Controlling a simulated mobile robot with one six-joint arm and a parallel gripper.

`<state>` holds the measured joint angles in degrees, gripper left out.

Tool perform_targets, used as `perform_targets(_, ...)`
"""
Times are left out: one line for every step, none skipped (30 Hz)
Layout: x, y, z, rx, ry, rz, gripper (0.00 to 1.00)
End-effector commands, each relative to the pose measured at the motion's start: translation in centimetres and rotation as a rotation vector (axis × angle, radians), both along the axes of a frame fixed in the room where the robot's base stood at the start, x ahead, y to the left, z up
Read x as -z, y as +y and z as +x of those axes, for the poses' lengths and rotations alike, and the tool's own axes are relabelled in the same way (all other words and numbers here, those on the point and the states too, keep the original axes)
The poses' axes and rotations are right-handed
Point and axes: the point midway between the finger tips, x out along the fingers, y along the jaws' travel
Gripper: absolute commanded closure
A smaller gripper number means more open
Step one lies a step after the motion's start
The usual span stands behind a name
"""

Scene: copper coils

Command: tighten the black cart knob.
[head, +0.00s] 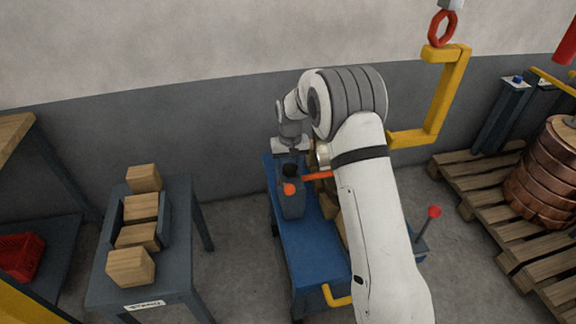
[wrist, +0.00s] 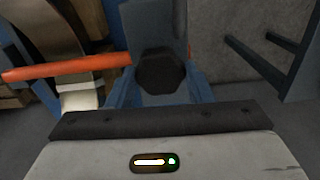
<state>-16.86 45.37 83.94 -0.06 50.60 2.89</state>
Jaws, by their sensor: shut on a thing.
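The black knob (head: 290,170) sits on top of a dark grey post (head: 291,205) on the blue cart (head: 308,258). My gripper (head: 291,162) reaches down onto the knob from above and is shut on it. In the wrist view the dark, many-sided knob (wrist: 161,72) is centred just beyond the dark edge of my gripper. The finger contact is hard to make out there, and my arm covers part of the cart's right side.
An orange rod (head: 317,177) and an orange ball (head: 289,189) are close to the knob. A yellow bracket (head: 440,105) stands to the right. A table with wooden blocks (head: 141,207) is left; copper coils (head: 545,180) rest on a pallet at right.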

Motion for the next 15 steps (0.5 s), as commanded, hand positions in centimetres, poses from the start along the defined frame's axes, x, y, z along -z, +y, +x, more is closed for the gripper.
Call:
perform_targets(0.12, -0.16, -0.15, 0.044, 0.005, -0.003, 0.76)
perform_targets(0.12, -0.15, -0.15, 0.073, 0.005, -0.003, 0.76)
perform_targets(0.13, -0.13, -0.16, 0.110, 0.005, -0.003, 0.76)
perform_targets(0.13, -0.12, -0.16, 0.139, 0.006, -0.004, 0.76)
perform_targets(0.14, -0.10, -0.17, 0.168, 0.006, -0.004, 0.76)
perform_targets(0.14, -0.08, -0.17, 0.205, 0.006, -0.003, 0.76)
perform_targets(0.14, -0.08, -0.18, 0.234, 0.006, -0.003, 0.76)
perform_targets(0.15, -0.06, -0.19, 0.262, 0.006, -0.003, 0.76)
perform_targets(0.15, -0.04, -0.20, 0.300, 0.006, -0.003, 0.76)
perform_targets(0.15, -0.03, -0.20, 0.328, 0.006, -0.003, 0.76)
perform_targets(0.15, -0.02, -0.20, 0.357, 0.006, -0.003, 0.76)
perform_targets(0.16, 0.01, -0.21, 0.395, 0.006, -0.003, 0.76)
perform_targets(0.16, 0.02, -0.21, 0.423, 0.006, -0.003, 0.76)
perform_targets(0.16, 0.03, -0.21, 0.452, 0.006, -0.003, 0.76)
perform_targets(0.17, 0.06, -0.22, 0.489, 0.007, -0.004, 0.76)
